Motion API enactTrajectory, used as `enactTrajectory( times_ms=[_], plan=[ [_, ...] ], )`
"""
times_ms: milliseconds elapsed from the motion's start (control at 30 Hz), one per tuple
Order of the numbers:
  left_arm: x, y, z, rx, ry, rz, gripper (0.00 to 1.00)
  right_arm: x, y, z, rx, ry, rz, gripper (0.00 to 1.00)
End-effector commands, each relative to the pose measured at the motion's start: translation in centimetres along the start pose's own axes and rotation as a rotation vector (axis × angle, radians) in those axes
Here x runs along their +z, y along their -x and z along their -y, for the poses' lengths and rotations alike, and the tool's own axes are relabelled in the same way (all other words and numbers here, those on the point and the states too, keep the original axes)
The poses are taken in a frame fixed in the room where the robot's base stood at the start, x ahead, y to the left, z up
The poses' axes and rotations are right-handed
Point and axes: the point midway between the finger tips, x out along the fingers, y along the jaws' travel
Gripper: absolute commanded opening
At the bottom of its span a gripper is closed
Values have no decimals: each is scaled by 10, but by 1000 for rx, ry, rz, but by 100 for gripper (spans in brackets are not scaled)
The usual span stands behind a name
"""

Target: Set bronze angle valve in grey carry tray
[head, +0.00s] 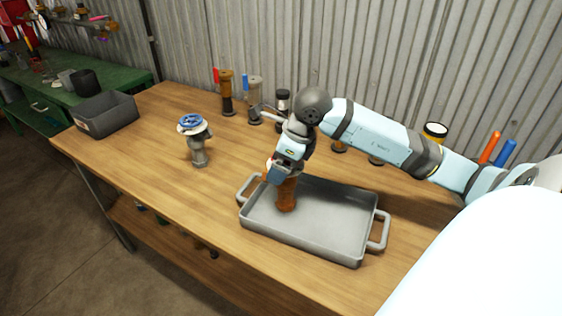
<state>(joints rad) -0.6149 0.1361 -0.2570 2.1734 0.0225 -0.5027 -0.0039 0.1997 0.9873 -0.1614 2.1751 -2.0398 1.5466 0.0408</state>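The bronze angle valve (287,196) stands roughly upright in the left part of the grey carry tray (335,249), its lower end at or just above the tray floor; I cannot tell whether it touches. My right gripper (281,178) is at the valve's top from above and appears shut on it. The gripper hides the valve's upper part, and its fingertips are hard to make out. The tray lies on the wooden bench with a handle at each end. My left gripper is not in view.
A grey valve with a blue handwheel (198,150) stands left of the tray. A dark grey bin (106,115) sits at the bench's left end. Several fittings, including a bronze one with a red lever (227,92), line the back by the corrugated wall. The bench front left is clear.

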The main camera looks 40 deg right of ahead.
Motion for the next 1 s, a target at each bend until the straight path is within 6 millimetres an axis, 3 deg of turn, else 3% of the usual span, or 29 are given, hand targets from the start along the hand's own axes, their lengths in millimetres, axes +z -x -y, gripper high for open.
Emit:
enactTrajectory(
  times_ms=[367,400,433,767,1000],
  plan=[
    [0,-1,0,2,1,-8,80,-2,-6,0,-2,1,3,29],
    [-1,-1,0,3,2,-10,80,-3,-7,0,-2,1,2,93],
    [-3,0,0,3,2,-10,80,-2,-6,0,-1,1,2,100],
    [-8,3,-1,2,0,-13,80,0,1,0,-2,1,1,100],
    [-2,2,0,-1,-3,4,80,-1,45,1,-5,3,1,100]
  ],
)
